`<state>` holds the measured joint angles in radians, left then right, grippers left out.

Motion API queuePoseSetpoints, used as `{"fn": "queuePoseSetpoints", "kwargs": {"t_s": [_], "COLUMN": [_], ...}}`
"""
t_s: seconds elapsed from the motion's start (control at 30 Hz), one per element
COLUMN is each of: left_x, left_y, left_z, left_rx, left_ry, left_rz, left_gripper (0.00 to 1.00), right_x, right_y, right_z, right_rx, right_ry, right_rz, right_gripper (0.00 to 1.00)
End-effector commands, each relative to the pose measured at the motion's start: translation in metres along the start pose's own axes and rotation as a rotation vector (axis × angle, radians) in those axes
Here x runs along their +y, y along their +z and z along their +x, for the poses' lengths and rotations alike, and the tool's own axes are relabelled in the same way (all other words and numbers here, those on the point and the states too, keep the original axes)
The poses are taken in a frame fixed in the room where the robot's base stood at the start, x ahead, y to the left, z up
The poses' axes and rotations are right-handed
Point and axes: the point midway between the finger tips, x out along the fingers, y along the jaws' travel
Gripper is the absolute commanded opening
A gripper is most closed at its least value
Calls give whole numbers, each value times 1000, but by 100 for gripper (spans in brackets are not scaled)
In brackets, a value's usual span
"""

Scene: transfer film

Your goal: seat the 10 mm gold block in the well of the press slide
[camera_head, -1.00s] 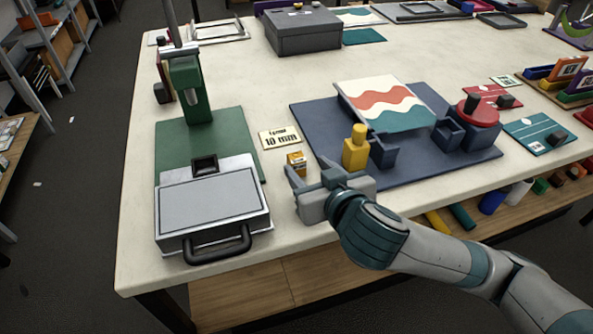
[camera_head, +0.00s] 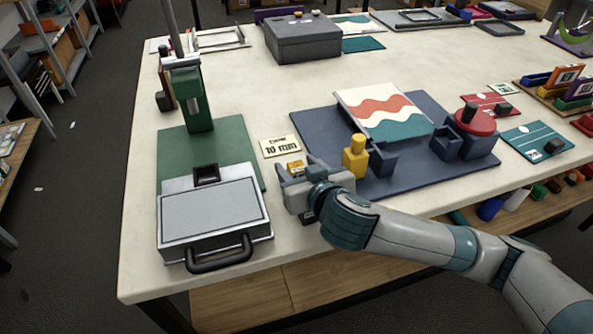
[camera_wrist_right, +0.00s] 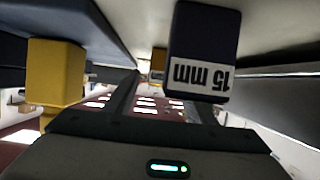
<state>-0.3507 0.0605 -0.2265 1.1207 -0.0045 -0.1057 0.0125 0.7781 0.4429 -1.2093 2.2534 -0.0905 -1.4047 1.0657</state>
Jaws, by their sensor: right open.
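A small gold block (camera_head: 296,167) stands on the bench in the head view, right of the press. My right gripper (camera_head: 298,172) is open with its fingertips at the block; I cannot tell whether they touch it. A small gold-brown patch shows in the right wrist view (camera_wrist_right: 158,60), perhaps that block. The grey press slide (camera_head: 210,205) with its dark handle lies on the green press base (camera_head: 185,145). Its dark square well (camera_head: 206,172) looks empty. My left gripper is not in view.
A dark block marked 15 mm (camera_wrist_right: 203,50) is close in the right wrist view, which is upside down. A yellow bottle-shaped piece (camera_head: 355,157) stands right of my gripper on the blue mat (camera_head: 310,122). A 10 mm card (camera_head: 280,146) lies behind the gold block.

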Motion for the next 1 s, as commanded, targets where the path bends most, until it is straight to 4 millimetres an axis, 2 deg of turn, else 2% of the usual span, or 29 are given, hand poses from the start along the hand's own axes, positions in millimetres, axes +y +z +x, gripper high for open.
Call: {"fn": "queuePoseSetpoints", "kwargs": {"t_s": [0.13, 0.57, 0.77, 0.8, 1.0], "left_x": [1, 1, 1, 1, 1], "left_y": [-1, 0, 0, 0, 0], "left_z": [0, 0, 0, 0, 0], "left_rx": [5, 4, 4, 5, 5], "left_ry": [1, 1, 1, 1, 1], "left_rz": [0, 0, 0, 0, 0], "left_gripper": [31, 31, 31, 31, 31], "right_x": [0, 0, 0, 0, 0], "right_y": [0, 0, 0, 0, -1], "right_z": [7, 7, 7, 7, 7], "right_rx": [0, 0, 0, 0, 2], "right_ry": [0, -1, -1, -1, -1], "right_rz": [0, 0, 0, 0, 1], "right_gripper": [50, 50, 5, 0, 0]}}
